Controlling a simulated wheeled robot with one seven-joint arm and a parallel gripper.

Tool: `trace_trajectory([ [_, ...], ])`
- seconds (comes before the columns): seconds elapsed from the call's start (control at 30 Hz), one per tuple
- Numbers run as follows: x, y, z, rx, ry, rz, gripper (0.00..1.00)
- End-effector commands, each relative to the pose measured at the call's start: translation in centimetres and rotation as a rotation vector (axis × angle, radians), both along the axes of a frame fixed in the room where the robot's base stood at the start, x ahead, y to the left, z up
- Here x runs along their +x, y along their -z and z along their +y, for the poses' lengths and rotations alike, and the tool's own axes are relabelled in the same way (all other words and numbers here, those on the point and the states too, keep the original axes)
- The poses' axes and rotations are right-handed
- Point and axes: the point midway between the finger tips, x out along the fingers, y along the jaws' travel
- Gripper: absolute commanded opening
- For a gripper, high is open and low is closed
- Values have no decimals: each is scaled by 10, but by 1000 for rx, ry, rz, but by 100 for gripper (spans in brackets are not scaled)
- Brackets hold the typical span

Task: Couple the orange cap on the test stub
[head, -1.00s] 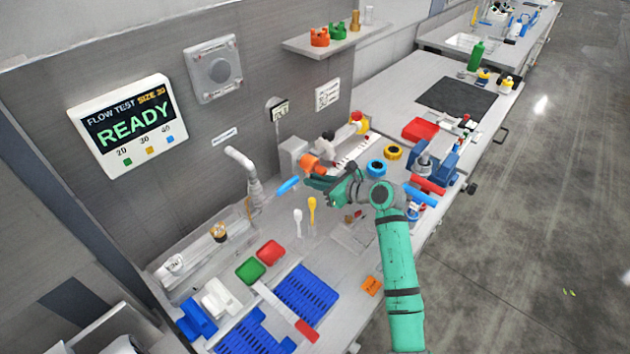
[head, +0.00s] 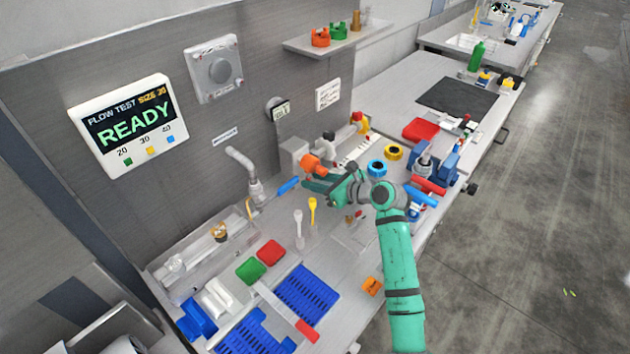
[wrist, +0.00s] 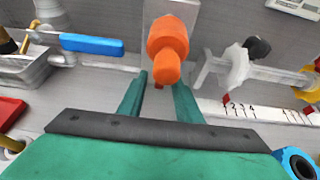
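The orange cap (head: 311,163) sits at the front of the light grey block at the wall. In the wrist view the cap (wrist: 168,45) is in the upper middle, its narrower knob facing me. The test stub is not distinguishable behind it; I cannot tell how fully the cap is seated. My gripper (head: 312,178) is by the cap, and its two fingers are apart in the wrist view (wrist: 160,85). The fingertips lie just below the knob, with nothing visible held between them.
A blue-handled valve (head: 288,185) is left of my gripper. A white ruled strip (wrist: 250,110) and a pale fitting (wrist: 235,68) lie to its right. Blue (head: 376,168) and yellow (head: 393,152) rings stand on the bench. The display (head: 125,122) reads READY.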

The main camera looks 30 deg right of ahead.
Motion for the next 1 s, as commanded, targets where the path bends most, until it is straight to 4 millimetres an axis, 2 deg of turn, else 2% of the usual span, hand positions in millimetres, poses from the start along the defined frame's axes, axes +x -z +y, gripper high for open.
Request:
trace_trajectory([
  [0.17, -17, -8, -8, -1, 3, -1, 31],
  [0.4, -57, -25, -21, 0, 3, -2, 31],
  [0.6, -82, -36, -30, 0, 2, -1, 31],
  [0.8, -92, -41, -33, 0, 0, -1, 31],
  [1.0, -92, -41, -33, 0, 0, -1, 31],
])
